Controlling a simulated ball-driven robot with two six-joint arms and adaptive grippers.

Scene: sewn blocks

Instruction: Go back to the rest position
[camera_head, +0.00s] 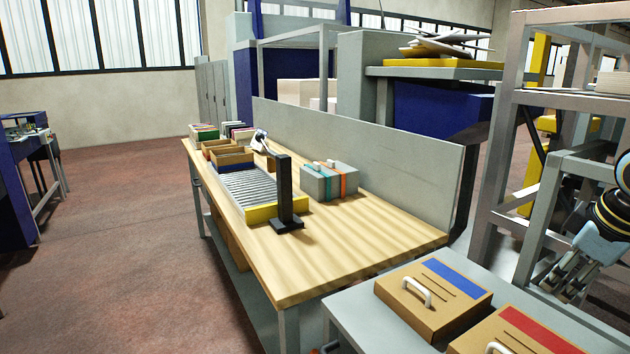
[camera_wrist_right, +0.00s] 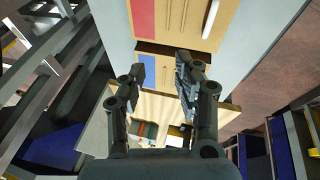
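My right gripper (camera_head: 568,278) hangs at the right edge of the head view, beside the grey table with the two cardboard boxes. In the right wrist view its two fingers (camera_wrist_right: 161,78) are spread apart. Nothing is held between them. The box with the blue stripe (camera_head: 432,296) and the box with the red stripe (camera_head: 520,335) show beyond it, apart from the fingers. In the wrist view the red-striped box (camera_wrist_right: 170,22) is above the blue-striped one. My left gripper is not in view.
A wooden workbench (camera_head: 370,240) holds a roller conveyor (camera_head: 248,186), a black post (camera_head: 284,190), bins and a grey block with coloured straps (camera_head: 328,182). A grey metal frame (camera_head: 500,165) stands close to my right arm. Open floor (camera_head: 110,260) lies at the left.

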